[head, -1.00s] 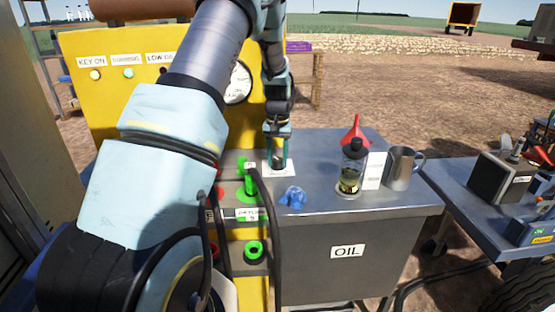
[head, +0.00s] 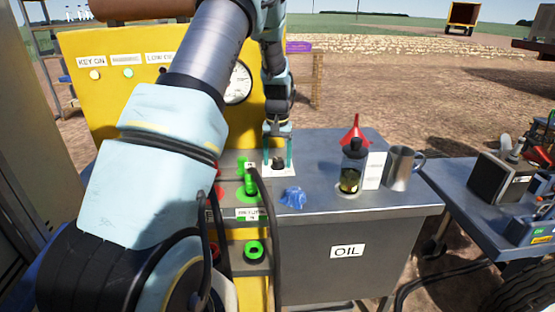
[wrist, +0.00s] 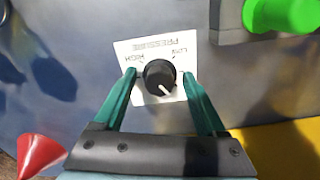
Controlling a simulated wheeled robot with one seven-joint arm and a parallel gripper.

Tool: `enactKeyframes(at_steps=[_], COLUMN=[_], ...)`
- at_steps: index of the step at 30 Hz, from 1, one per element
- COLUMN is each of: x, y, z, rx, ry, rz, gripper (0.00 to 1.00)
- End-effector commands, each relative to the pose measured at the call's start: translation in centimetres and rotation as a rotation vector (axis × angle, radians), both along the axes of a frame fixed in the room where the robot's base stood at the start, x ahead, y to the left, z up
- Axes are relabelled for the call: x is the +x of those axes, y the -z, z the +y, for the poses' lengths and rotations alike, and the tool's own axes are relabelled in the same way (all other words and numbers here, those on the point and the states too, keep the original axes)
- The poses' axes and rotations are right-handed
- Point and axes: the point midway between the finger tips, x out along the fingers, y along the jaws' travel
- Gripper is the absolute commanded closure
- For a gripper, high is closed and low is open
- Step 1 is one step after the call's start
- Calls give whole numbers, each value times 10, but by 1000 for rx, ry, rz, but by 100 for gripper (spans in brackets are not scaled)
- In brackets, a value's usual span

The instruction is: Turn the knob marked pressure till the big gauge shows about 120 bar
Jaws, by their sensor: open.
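The black pressure knob (wrist: 160,77) sits on a white plate (wrist: 138,50) marked PRESSURE, LOW and HIGH, upside down in the wrist view. Its white pointer line faces the gripper side of that view. My gripper (wrist: 160,72) is open, with one green finger on each side of the knob and a gap to it on both sides. In the head view the knob (head: 279,163) shows between the fingers of my gripper (head: 279,155). The big gauge (head: 238,84) is on the yellow panel, partly hidden by my arm; its reading is too small to tell.
Green hose fittings (head: 247,180) with a black hose stand left of the knob.

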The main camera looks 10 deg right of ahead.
Motion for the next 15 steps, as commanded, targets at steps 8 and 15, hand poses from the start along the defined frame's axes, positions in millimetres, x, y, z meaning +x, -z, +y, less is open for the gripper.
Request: enactKeyframes(at_steps=[8,15], x=[1,1], y=[-36,-82], z=[0,0], rx=[-2,-2], ry=[0,0], rz=[-6,-4], gripper=[26,26])
